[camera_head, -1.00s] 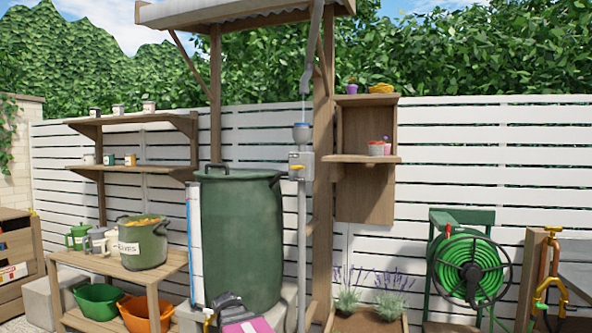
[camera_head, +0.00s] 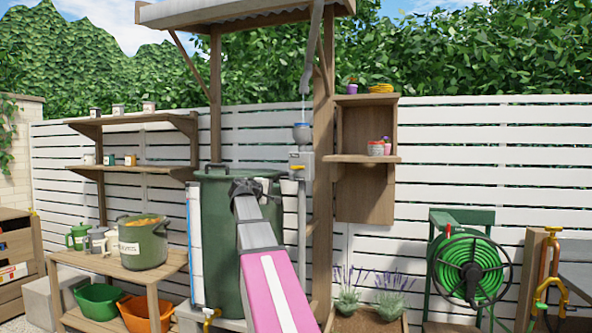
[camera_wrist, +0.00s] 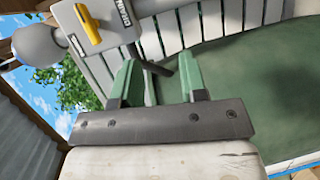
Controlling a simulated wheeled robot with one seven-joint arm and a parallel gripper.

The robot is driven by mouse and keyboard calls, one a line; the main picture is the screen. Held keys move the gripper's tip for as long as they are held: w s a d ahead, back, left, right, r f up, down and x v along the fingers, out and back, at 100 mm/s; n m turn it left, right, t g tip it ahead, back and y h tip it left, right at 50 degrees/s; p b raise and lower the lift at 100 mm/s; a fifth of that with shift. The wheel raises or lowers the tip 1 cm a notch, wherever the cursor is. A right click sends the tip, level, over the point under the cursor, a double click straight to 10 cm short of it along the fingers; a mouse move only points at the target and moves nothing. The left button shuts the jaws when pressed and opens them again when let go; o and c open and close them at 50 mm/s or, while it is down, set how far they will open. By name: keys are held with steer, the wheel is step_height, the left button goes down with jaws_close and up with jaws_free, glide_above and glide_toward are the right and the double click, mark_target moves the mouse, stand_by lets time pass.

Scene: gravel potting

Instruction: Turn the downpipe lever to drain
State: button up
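The yellow lever (camera_head: 297,168) sits on the front of a grey box (camera_head: 308,160) on the downpipe, beside the barrel's top right; it lies about level.
Above the box, water falls from the upper pipe (camera_head: 307,75) into a funnel cup (camera_head: 301,132). A wooden post (camera_head: 323,200) stands just right of the downpipe (camera_head: 302,215). A small shelf (camera_head: 360,158) with pots is further right. The barrel lies close behind my gripper.

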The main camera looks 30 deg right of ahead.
steer(key=h, duration=0.2)
glide_toward(296, 168)
steer(key=x, duration=1)
jaws_close()
